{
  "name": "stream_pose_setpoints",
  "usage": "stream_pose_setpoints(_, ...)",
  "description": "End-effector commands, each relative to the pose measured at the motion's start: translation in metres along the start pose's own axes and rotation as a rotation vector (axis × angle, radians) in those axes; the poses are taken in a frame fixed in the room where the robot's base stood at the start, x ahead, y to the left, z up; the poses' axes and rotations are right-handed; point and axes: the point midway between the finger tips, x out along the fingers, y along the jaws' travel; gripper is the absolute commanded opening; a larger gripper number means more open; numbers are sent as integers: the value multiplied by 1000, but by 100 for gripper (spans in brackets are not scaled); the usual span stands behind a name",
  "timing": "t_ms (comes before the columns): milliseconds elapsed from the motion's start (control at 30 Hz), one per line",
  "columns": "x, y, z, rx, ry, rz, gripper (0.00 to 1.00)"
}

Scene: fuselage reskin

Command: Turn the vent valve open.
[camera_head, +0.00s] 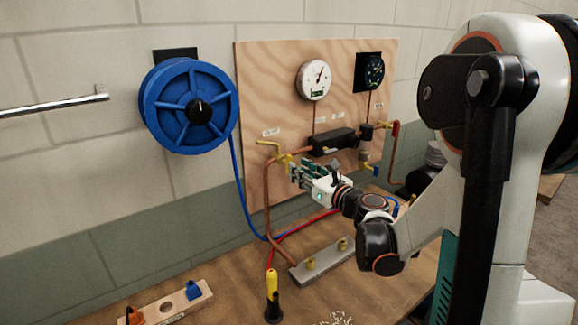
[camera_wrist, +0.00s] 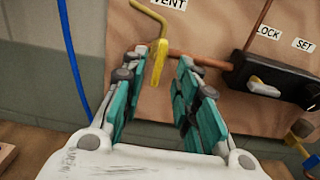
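The vent valve shows as a bent yellow lever (camera_wrist: 157,62) on a copper pipe, below the VENT label (camera_wrist: 170,3) in the wrist view. In the head view the lever (camera_head: 268,143) sits at the left of the plywood panel. My gripper (camera_head: 292,172) is at the panel's lower left, just right of and below the lever. In the wrist view my gripper (camera_wrist: 164,66) is open, its teal fingers apart, with the lower part of the lever between the fingertips. The lever is nearer the left finger; I cannot tell if they touch.
A black block with a pale yellow switch (camera_wrist: 264,87) lies right of my gripper. Red-handled (camera_head: 395,129) and blue-handled (camera_head: 375,171) valves are farther right. A blue hose reel (camera_head: 160,110) hangs left. A metal bar (camera_head: 310,268) lies on the bench below.

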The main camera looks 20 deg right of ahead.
Motion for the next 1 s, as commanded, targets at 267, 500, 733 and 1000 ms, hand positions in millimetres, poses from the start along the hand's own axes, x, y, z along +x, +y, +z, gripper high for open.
stream_pose_setpoints(267,46,1,-1,-1,0,2,28)
stream_pose_setpoints(500,60,0,0,-1,0,1,28)
stream_pose_setpoints(733,61,0,0,-1,0,0,28)
stream_pose_setpoints(1000,61,0,0,-1,0,1,0)
